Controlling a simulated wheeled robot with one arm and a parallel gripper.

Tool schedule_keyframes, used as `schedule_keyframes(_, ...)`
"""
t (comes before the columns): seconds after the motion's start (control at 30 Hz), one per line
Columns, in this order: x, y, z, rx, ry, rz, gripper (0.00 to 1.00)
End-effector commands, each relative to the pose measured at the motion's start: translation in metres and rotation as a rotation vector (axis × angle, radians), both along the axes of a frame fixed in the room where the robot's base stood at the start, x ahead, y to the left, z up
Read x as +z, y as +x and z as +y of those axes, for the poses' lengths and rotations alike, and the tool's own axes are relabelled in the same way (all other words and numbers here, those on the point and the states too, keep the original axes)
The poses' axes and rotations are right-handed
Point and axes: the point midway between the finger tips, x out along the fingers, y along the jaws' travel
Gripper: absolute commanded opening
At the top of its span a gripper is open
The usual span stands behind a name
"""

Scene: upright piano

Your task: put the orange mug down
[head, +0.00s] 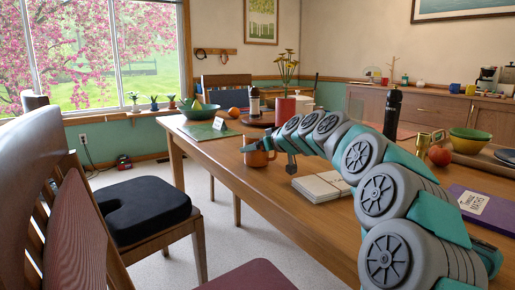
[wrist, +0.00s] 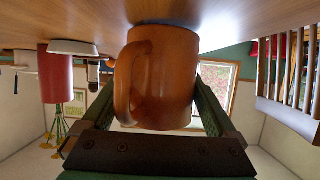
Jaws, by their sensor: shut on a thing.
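The orange mug (head: 259,158) is at the end of my arm, over the left part of the wooden table (head: 232,158) in the head view. In the wrist view, which is upside down, the mug (wrist: 170,80) fills the middle, with its handle towards the left. My gripper (wrist: 158,108) is shut on the mug, one finger on each side. The mug looks upright, and its base is at or very close to the tabletop (wrist: 220,12). I cannot tell whether it touches. My gripper (head: 272,145) is small and partly hidden in the head view.
White books (head: 322,187) lie just right of the mug. A black bottle (head: 392,112) stands behind my arm. Chairs line the table's left side. The tabletop around the mug is clear.

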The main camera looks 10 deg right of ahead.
Motion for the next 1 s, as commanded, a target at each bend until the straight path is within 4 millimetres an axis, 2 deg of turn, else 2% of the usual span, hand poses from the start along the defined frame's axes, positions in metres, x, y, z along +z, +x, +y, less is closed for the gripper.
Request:
schedule_keyframes(0.17, -0.004, 0.000, 0.000, -0.001, 0.000, -0.001, 0.16)
schedule_keyframes(0.2, -0.003, 0.000, 0.000, -0.001, 0.000, 0.000, 0.96)
schedule_keyframes(0.23, -0.003, 0.000, 0.000, -0.001, 0.000, 0.000, 1.00)
schedule_keyframes(0.6, 0.002, -0.001, -0.001, 0.000, 0.000, 0.000, 1.00)
schedule_keyframes(0.77, 0.009, -0.019, -0.008, 0.000, 0.001, -0.001, 1.00)
schedule_keyframes(1.0, 0.027, -0.056, -0.024, -0.003, 0.000, -0.004, 1.00)
